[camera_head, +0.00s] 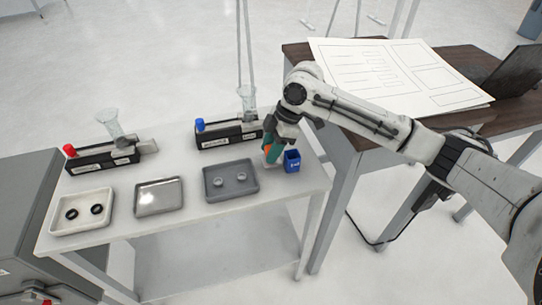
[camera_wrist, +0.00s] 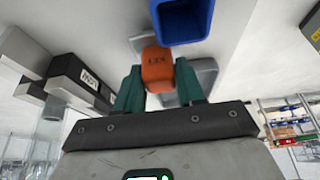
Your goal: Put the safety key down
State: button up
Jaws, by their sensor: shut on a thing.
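The safety key is an orange block with dark lettering (camera_wrist: 158,66), and its orange also shows in the head view (camera_head: 267,149). My gripper (camera_wrist: 158,78) has teal fingers, one on each side of the key, and is shut on it. In the head view my gripper (camera_head: 269,143) points down over the right end of the white table (camera_head: 170,185). A light grey dish (camera_wrist: 205,75) shows behind the key in the wrist view. I cannot tell whether the key touches it.
A small blue bin (camera_head: 292,164) stands just right of my gripper. Two black stands (camera_head: 222,140) (camera_head: 95,161) are behind.

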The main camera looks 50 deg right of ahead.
jog(key=shift+c, duration=1.4)
jog(key=shift+r, duration=0.15)
